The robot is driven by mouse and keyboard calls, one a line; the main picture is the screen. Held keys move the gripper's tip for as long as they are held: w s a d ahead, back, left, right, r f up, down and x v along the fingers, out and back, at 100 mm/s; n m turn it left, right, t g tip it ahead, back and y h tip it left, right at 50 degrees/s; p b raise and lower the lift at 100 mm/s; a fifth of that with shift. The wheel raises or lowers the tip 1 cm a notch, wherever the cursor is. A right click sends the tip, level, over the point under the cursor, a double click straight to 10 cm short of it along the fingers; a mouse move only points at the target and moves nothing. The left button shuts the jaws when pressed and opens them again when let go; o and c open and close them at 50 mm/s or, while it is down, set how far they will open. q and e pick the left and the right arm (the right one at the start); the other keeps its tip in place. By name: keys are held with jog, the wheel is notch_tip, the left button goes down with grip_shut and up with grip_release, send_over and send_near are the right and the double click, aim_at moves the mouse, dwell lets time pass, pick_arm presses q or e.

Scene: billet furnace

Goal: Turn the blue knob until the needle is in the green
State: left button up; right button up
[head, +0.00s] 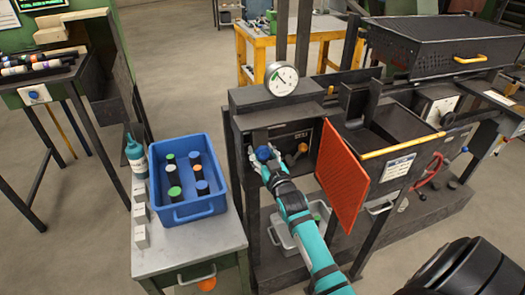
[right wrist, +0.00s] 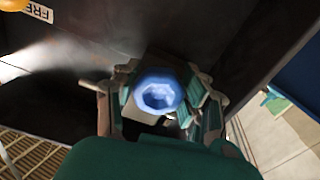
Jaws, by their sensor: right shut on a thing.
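The blue knob (head: 264,154) is on the dark front panel of the furnace, below the gauge. My right gripper (head: 268,167) reaches it from the front and is shut on it. In the right wrist view the blue knob (right wrist: 158,90) sits between the fingers of the gripper (right wrist: 160,100). The round white gauge (head: 281,78) stands on top of the furnace housing. Its dial is too small to tell surely where the needle stands against the green. My left gripper is not in view.
An orange-yellow knob (head: 303,148) is just right of the blue one. An open orange-red door (head: 342,178) stands right of my right arm. A blue crate (head: 186,211) with several capped cylinders is on the bench at left. A grey bin (head: 287,243) is below.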

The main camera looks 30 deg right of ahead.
jog(key=shift+m, duration=0.6)
jog(key=o, duration=1.2)
jog(key=v, duration=1.2)
jog(key=shift+a, duration=0.1)
